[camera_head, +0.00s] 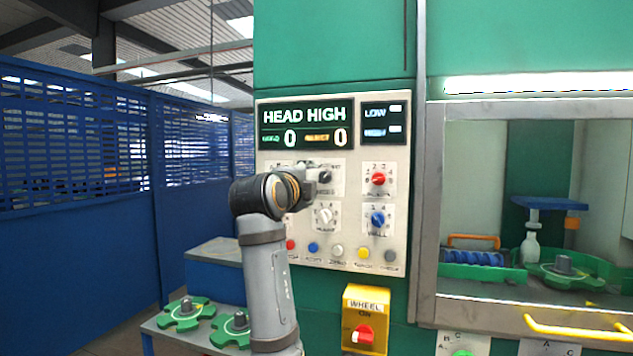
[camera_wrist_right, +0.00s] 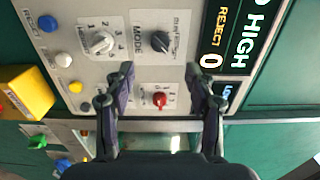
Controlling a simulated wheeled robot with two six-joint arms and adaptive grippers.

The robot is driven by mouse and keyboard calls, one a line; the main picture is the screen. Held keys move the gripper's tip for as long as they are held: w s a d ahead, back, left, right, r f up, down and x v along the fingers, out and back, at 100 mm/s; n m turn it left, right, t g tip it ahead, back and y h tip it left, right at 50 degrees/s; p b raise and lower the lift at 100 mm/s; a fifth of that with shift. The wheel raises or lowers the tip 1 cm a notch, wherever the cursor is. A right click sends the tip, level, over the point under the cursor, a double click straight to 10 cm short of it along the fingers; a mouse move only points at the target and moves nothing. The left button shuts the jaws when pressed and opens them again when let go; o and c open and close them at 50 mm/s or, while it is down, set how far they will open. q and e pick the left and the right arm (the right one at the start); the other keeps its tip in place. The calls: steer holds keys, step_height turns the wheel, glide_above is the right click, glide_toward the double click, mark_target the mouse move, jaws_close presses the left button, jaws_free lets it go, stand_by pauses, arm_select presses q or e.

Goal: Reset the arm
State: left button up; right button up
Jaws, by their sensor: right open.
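My right arm rises from below in the head view, in front of a pale control panel (camera_head: 400,250). Its gripper (camera_head: 318,180) is close to the panel's upper left knob. In the right wrist view the gripper (camera_wrist_right: 159,72) is open and empty. A black mode knob (camera_wrist_right: 160,42) shows beyond its fingertips, and a red knob (camera_wrist_right: 159,99) shows between the fingers. A white knob (camera_wrist_right: 103,42) is left of them. A blue knob (camera_head: 378,218) shows in the head view. I cannot tell whether the fingers touch the panel. My left gripper is not in view.
A display (camera_head: 305,125) reads HEAD HIGH, with two zeros. A yellow WHEEL ON box (camera_head: 367,318) juts out below the panel. At right is a windowed bay (camera_head: 436,200) with a bottle (camera_head: 531,244) inside. Green star wheels (camera_head: 186,313) lie on a low table. Blue mesh fencing stands left.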

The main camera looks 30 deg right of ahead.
steer(key=shift+s+a, duration=0.5)
steer(key=shift+s, duration=0.05)
steer(key=shift+w+f, duration=0.1)
